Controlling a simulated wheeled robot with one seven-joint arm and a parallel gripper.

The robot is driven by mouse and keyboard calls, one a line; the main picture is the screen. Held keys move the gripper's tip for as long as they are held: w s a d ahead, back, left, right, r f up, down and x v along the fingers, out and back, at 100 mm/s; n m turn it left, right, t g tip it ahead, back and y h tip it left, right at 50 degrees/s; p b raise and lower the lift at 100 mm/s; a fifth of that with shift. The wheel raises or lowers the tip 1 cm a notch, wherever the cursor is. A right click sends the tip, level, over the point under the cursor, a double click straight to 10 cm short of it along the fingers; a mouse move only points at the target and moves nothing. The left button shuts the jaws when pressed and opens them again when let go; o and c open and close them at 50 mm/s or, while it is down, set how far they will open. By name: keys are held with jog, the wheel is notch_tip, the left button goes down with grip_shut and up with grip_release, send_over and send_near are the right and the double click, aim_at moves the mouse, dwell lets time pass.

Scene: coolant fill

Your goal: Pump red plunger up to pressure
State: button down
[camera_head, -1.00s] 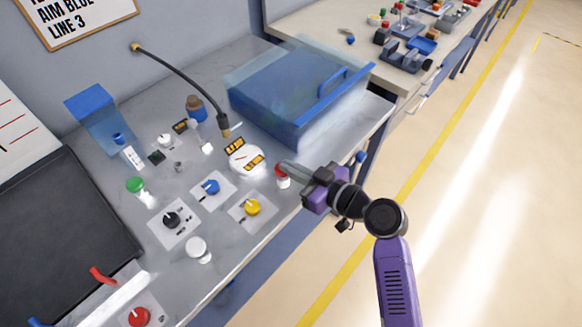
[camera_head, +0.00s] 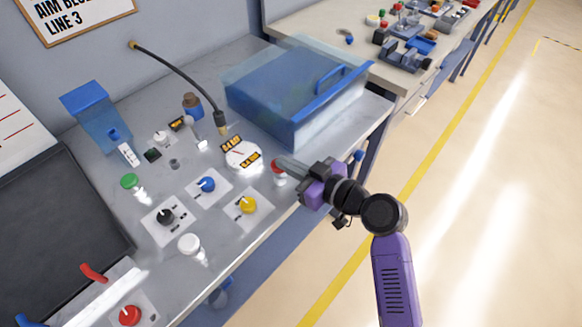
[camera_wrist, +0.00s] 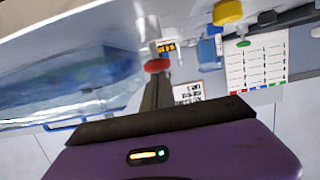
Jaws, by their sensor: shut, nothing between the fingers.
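The red plunger (camera_head: 276,165) has a red cap on a pale post and stands near the right edge of the grey bench. In the wrist view, which looks upside down, the red cap (camera_wrist: 157,66) is just past my fingertips. My gripper (camera_head: 284,162) is shut and empty, reaching in from the right with its tips at the cap. In the wrist view, the closed fingers (camera_wrist: 158,82) point at the cap. I cannot tell whether they touch it. A round white gauge (camera_head: 238,156) with yellow-black labels is left of the plunger.
A blue clear-lidded box (camera_head: 290,95) stands behind the plunger. A yellow knob (camera_head: 247,204), a blue knob (camera_head: 206,184) and a white cap (camera_head: 189,243) are to the left. A black hose (camera_head: 180,74) arches over the bench. Open floor lies to the right.

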jog(key=r+b+v, duration=0.1)
jog(key=b+v, duration=0.1)
jog(key=v, duration=0.8)
jog(key=shift+r, duration=0.35)
dwell(1.1)
